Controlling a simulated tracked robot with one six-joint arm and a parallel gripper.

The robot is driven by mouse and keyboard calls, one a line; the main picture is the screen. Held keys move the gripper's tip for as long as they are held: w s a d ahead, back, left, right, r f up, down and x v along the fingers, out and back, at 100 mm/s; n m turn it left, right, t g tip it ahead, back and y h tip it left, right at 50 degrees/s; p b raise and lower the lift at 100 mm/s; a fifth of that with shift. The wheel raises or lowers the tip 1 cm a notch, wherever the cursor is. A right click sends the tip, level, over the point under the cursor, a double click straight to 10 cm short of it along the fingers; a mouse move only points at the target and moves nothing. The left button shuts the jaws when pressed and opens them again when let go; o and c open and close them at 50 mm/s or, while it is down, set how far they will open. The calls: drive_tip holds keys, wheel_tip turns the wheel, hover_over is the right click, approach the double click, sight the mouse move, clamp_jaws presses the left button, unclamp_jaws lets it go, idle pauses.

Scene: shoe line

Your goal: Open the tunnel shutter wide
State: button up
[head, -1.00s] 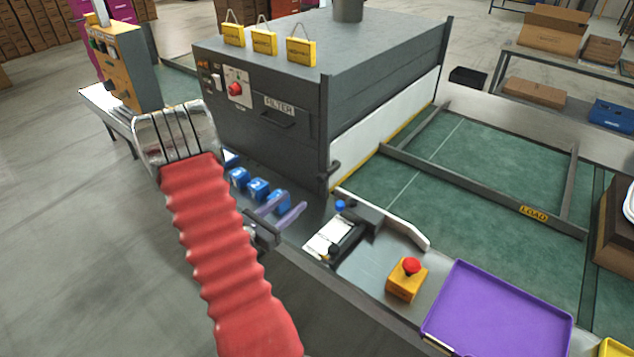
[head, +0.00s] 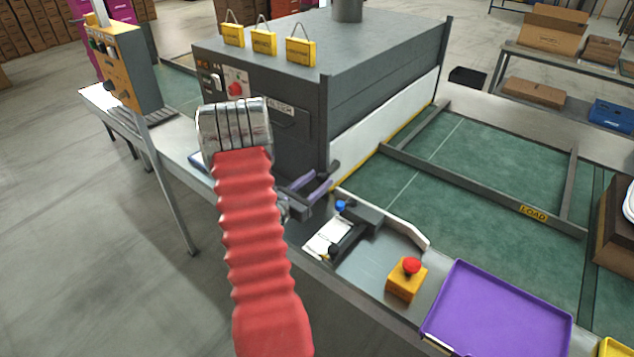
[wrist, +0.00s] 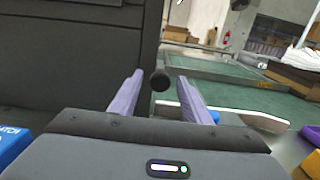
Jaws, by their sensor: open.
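The tunnel shutter (head: 385,122) is a white panel with a yellow lower edge on the right side of the dark grey tunnel (head: 370,50). It hangs down close to the green belt. A dark handle with a round end (wrist: 160,81) sits at the shutter's near corner, partly hidden behind my fingers in the head view. My gripper (head: 322,178) is open, its two purple fingers pointing at the handle. In the wrist view the round end appears between the fingertips, and I cannot tell whether they touch it.
A white-labelled black device (head: 335,235), a red-topped yellow button box (head: 407,280) and a purple tray (head: 500,315) stand on the near side. A grey LOAD frame (head: 480,195) lies across the belt (head: 440,160). Yellow tags (head: 264,42) stand on the tunnel top.

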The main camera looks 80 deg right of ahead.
drive_tip(key=shift+s+d, duration=0.1)
drive_tip(key=shift+d, duration=0.05)
clamp_jaws()
idle(0.5)
